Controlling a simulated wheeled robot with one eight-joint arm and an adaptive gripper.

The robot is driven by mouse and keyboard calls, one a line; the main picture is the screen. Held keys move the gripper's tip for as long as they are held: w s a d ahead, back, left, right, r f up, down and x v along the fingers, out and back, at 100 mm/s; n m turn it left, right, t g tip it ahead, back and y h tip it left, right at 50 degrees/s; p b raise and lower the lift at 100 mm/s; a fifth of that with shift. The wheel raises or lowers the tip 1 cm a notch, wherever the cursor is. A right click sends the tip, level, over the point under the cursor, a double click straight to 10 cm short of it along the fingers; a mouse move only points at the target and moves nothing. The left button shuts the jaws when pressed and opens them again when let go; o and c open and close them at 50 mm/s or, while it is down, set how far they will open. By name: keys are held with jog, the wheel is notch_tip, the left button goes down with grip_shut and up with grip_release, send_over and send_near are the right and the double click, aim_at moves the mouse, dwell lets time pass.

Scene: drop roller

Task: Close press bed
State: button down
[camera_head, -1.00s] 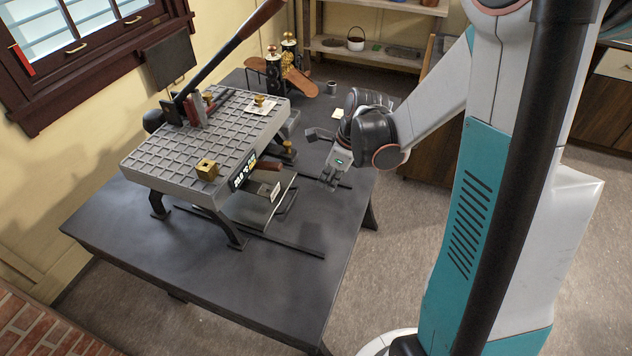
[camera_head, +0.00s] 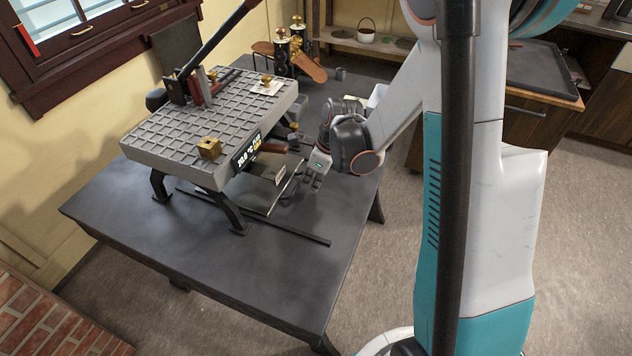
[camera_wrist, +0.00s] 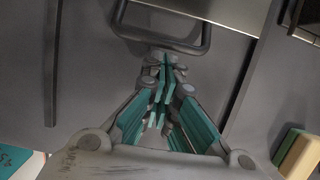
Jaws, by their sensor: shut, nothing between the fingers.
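The press (camera_head: 215,118) stands on the dark table, with a waffle-patterned grey top, a long black lever and a lit display on its near side. Its press bed (camera_head: 262,183), a flat grey tray, sticks out below the top toward my arm. A dark bar handle (camera_head: 290,190) is at the bed's outer end, and it also shows across the top of the wrist view (camera_wrist: 160,45). My gripper (camera_head: 311,182) is shut and empty, just outside the handle. In the wrist view its fingertips (camera_wrist: 165,66) are at the handle bar; I cannot tell whether they touch.
Dark rails (camera_head: 285,230) lie on the table beside the press. A brass block (camera_head: 208,147) sits on the press top. The table (camera_head: 175,245) is clear at its near side.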

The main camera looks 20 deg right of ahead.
aim_at(300, 181)
jog(key=shift+w+a, duration=1.2)
jog(key=shift+a, duration=0.05)
jog(key=shift+d, duration=0.1)
